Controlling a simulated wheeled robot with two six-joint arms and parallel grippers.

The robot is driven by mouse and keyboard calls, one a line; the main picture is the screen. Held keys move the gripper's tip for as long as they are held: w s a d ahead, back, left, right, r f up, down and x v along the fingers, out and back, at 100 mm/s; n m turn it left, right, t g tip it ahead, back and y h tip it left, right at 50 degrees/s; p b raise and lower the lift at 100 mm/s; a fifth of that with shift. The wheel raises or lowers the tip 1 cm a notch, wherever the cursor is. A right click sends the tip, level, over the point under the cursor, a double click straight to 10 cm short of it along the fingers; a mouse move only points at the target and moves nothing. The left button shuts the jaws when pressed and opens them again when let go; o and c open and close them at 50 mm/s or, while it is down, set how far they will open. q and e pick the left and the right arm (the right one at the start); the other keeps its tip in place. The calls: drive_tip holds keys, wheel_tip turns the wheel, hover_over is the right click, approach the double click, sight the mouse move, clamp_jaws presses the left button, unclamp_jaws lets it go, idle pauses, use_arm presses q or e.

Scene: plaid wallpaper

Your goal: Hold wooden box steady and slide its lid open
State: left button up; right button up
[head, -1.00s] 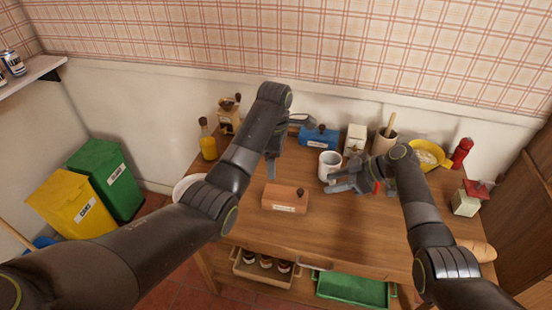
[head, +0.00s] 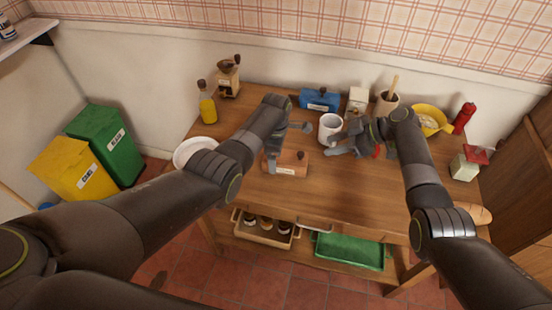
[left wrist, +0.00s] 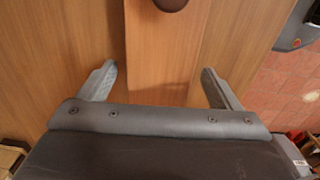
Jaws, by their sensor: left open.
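The wooden box (head: 293,165) is a small orange-brown block with a dark knob on top and a pale label on its front. It sits near the middle of the table (head: 350,190). My left gripper (head: 290,148) is open over the box, one finger by its left side. In the left wrist view, the box (left wrist: 160,45) lies between the open fingers of the left gripper (left wrist: 158,66), with a gap on each side. The knob (left wrist: 171,4) shows at the top edge. My right gripper (head: 334,144) looks open and empty, right of the box and beside the mug.
A white mug (head: 330,128) stands just behind my right gripper. A blue box (head: 320,98), white canister (head: 358,99) and utensil pot (head: 386,103) line the back. The table's front is clear.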

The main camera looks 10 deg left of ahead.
use_arm(q)
drive_tip(key=shift+f, duration=1.3)
drive_tip(key=shift+c, duration=0.4)
drive_tip(key=c, duration=1.1)
